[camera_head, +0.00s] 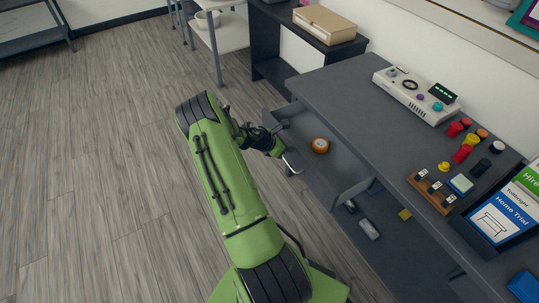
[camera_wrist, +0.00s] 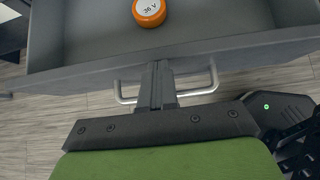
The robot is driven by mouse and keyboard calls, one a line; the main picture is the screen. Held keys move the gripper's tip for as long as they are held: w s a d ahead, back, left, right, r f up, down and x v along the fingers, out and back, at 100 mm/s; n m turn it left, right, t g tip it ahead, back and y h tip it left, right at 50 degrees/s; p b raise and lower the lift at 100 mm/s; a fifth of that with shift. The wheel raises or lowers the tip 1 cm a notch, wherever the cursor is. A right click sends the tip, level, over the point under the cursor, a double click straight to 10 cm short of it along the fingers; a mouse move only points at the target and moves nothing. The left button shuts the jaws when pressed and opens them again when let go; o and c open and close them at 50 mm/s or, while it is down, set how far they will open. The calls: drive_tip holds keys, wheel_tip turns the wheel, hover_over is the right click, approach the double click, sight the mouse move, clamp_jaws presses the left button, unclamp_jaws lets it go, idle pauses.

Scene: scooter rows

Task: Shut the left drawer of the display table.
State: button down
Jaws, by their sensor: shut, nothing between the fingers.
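The left drawer (camera_head: 342,166) of the dark grey display table (camera_head: 345,88) stands pulled out over the floor. An orange-rimmed round thing (camera_head: 320,146) lies inside it; in the wrist view (camera_wrist: 149,10) its white top reads "36 V". My gripper (camera_wrist: 157,72) is shut and empty at the outer side of the drawer front (camera_wrist: 85,76). Its fingertips are at the front between the two ends of the silver bar handle (camera_wrist: 205,88); I cannot tell whether they touch. In the head view the handle (camera_head: 291,163) shows just beside my gripper (camera_head: 281,150).
The tabletop holds a beige control box (camera_head: 415,95), several coloured knobs, a wooden block holder (camera_head: 431,192) and a sign (camera_head: 503,216). Small items lie on a lower shelf (camera_head: 385,250). A desk with a cardboard box (camera_head: 324,24) stands behind. The floor at left is clear.

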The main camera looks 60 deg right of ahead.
drive_tip(key=s+d, duration=0.6)
drive_tip(key=d, duration=0.5)
drive_tip(key=shift+s+f, duration=0.15)
drive_tip(key=shift+s, duration=0.2)
